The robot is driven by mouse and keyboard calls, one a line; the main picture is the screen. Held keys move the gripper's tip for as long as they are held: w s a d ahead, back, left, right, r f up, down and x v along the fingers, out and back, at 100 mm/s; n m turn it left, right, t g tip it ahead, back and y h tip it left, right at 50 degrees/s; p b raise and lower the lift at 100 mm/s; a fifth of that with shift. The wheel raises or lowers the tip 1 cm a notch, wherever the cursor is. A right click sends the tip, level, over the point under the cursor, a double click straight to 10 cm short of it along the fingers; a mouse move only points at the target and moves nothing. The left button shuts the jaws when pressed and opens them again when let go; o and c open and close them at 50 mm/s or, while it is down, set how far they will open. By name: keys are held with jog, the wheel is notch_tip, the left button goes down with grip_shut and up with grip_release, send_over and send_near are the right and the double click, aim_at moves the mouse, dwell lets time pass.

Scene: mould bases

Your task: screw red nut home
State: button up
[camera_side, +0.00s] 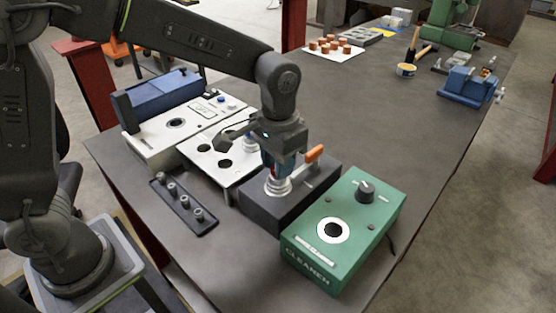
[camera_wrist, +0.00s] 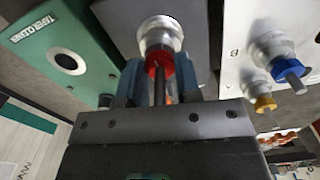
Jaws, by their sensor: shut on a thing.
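The red nut (camera_wrist: 158,62) sits at the near end of a silver mould base (camera_wrist: 160,35) in the wrist view, in line with it. A dark rod shows below the nut. My gripper (camera_wrist: 159,78) has its blue-grey fingers on either side of the red nut and is shut on it. In the side view my gripper (camera_side: 272,168) points down over the silver base (camera_side: 278,186) on the dark grey block (camera_side: 265,211). The fingers mostly hide the nut there. I cannot tell how far down its thread it sits.
The green cleaner box (camera_side: 352,235) is in front right. A white panel with holes (camera_side: 213,167) lies left; bases with blue (camera_wrist: 287,70) and yellow (camera_wrist: 264,103) nuts show nearby. A dark rack (camera_side: 183,205) holds several small parts.

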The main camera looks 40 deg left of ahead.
jog(key=m, duration=0.3)
jog(key=shift+r+m, duration=0.1)
jog(key=shift+m, duration=2)
jog(key=o, duration=0.9)
jog(key=shift+o, duration=0.2)
notch_tip(320, 180, up, 14)
